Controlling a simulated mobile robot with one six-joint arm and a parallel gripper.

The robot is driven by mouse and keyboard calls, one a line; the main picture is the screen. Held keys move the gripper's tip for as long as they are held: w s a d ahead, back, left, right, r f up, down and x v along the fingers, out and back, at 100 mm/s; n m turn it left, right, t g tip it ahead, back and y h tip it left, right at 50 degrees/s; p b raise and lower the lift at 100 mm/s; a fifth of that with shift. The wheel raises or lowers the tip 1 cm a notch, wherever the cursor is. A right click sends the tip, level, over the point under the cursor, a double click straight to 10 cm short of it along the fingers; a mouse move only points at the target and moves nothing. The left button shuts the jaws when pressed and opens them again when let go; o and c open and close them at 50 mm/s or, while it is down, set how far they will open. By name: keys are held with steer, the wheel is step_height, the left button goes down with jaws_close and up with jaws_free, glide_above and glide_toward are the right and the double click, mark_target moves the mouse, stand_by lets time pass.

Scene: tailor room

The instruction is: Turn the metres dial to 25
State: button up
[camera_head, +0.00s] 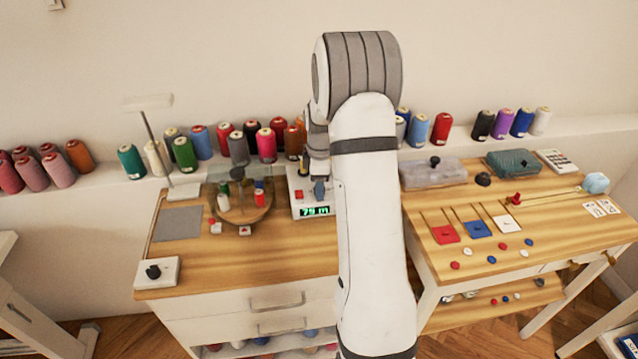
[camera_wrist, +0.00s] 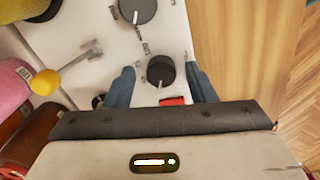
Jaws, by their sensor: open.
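A white machine (camera_head: 299,209) stands at the back of the left table, partly hidden by my arm. Its green display (camera_head: 315,211) appears to read 79 m. In the wrist view, a small black dial (camera_wrist: 161,72) with a pale pointer mark sits on the white panel. A larger dark dial (camera_wrist: 138,10) sits farther up, cut by the top edge. The labels are too small to tell which is the metres dial. My gripper (camera_wrist: 160,70) is open, its blue fingers on either side of the small dial, with gaps visible. It also shows over the machine in the head view (camera_head: 319,187).
A red button (camera_wrist: 172,101) lies just below the small dial. A yellow-ended lever (camera_wrist: 46,81) and a pink spool (camera_wrist: 12,95) are at the left. Bare tabletop (camera_wrist: 245,45) lies to the right.

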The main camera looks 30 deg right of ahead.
step_height(320, 180, up, 8)
steer(key=shift+f, duration=0.1)
stand_by(0.4)
stand_by(0.5)
